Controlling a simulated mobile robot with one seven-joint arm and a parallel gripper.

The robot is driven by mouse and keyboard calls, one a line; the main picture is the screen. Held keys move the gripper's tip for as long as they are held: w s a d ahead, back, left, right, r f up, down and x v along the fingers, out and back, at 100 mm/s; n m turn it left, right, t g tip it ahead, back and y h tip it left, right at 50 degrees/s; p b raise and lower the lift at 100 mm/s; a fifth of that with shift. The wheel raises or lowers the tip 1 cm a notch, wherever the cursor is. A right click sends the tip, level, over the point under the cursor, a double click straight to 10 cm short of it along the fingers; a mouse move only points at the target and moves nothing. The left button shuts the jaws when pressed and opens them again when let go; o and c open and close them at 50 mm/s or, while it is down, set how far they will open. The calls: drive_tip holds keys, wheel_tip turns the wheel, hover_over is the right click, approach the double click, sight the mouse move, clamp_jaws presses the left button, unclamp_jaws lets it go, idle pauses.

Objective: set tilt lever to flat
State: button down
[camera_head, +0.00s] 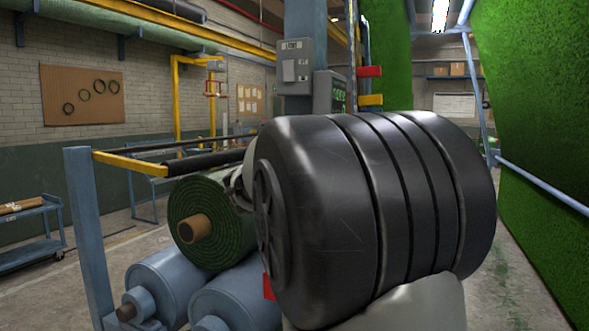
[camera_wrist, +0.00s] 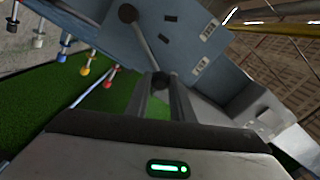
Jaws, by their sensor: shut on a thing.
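In the wrist view a blue-grey panel (camera_wrist: 180,52) carries a lever (camera_wrist: 143,45). Its thin rod runs aslant across the panel, from a dark round end (camera_wrist: 127,13) at the top down to a dark knob (camera_wrist: 161,82). My gripper (camera_wrist: 161,84) is shut on this knob, which sits between the fingertips. Small black slots and pale labels are on the panel, but their writing is too small to read. I cannot tell which setting the lever is at. In the head view my own arm hides the gripper and lever.
Green turf (camera_wrist: 60,115) lies behind. In the head view a turf roll (camera_head: 210,222) rests above blue rollers (camera_head: 170,285); grey boxes (camera_head: 294,68) are on a post.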

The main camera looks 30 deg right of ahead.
drive_tip(key=shift+f, duration=0.15)
drive_tip(key=c, duration=1.5)
unclamp_jaws()
drive_tip(key=shift+c, duration=0.2)
drive_tip(key=shift+s, duration=0.1)
drive_tip(key=v, duration=1.7)
drive_tip(key=shift+s+a, duration=0.15)
